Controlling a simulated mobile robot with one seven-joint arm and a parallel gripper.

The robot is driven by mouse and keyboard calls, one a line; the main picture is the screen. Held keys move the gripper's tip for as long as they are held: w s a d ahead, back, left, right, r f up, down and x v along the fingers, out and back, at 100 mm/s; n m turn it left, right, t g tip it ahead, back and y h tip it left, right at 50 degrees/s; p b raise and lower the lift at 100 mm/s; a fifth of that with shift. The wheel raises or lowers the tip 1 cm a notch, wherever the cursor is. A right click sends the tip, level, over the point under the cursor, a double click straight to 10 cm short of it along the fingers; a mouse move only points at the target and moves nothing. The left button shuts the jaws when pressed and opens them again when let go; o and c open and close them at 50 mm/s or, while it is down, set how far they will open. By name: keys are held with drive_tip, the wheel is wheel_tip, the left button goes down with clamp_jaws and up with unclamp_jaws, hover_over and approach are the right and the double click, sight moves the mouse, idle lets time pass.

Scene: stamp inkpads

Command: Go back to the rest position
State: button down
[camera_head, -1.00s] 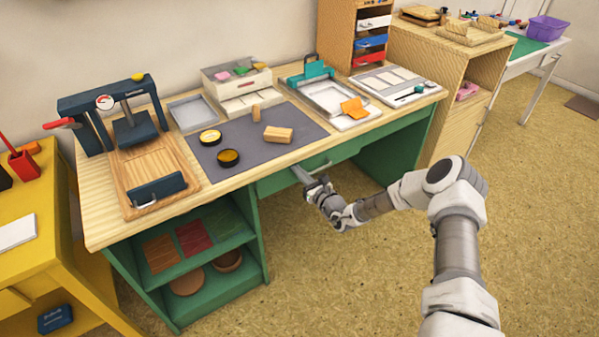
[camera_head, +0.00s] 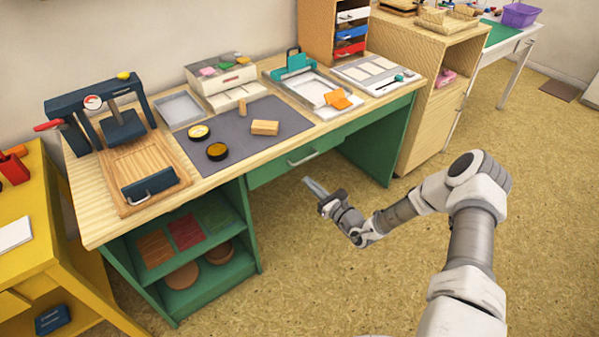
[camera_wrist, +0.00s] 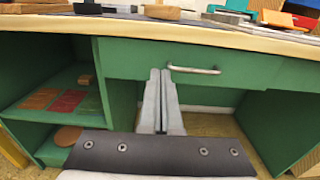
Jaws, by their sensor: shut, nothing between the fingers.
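My gripper (camera_head: 312,188) is shut and empty in front of the green desk, apart from it, below the level of the drawer handle. In the wrist view its two grey fingers (camera_wrist: 161,100) lie together, pointing at the desk front. The green drawer (camera_head: 270,171) with its metal handle (camera_head: 304,158) is closed; the handle also shows in the wrist view (camera_wrist: 195,70).
A press (camera_head: 120,125) stands on the desk's left, and a teal-handled tray (camera_head: 305,85) to the right. A yellow table (camera_head: 40,245) is at far left, a wooden cabinet (camera_head: 425,65) at back right. The floor (camera_head: 540,200) to the right of my arm is clear.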

drive_tip(key=shift+v, duration=0.85)
drive_tip(key=s+a+r+n+g+y+p, duration=0.1)
drive_tip(key=s+a+r+n+g+y, duration=0.2)
drive_tip(key=r+n, duration=0.4)
drive_tip(key=s+a+r+n+g+y+p, duration=0.25)
drive_tip(key=r+n+g, duration=0.2)
drive_tip(key=r, duration=0.45)
drive_tip(key=s+a+r+n+g+h+p, duration=0.1)
drive_tip(key=s+r+n+g+h+p, duration=0.1)
drive_tip(key=s+r+n+g+h, duration=0.55)
drive_tip(key=s+d+r+n+t+h+p, duration=0.2)
drive_tip(key=s+d+r, duration=0.5)
drive_tip(key=s+r, duration=0.4)
drive_tip(key=s+d+r+n+t+h+p, duration=0.3)
drive_tip(key=s+d+r+n+h, duration=0.3)
drive_tip(key=s+r, duration=0.4)
wheel_tip(320, 180, up, 2)
drive_tip(key=shift+s+d+r+n+t+h+p, duration=0.1)
drive_tip(key=shift+s+d+n+t+h+p, duration=0.25)
drive_tip(key=shift+d+n+t, duration=0.65)
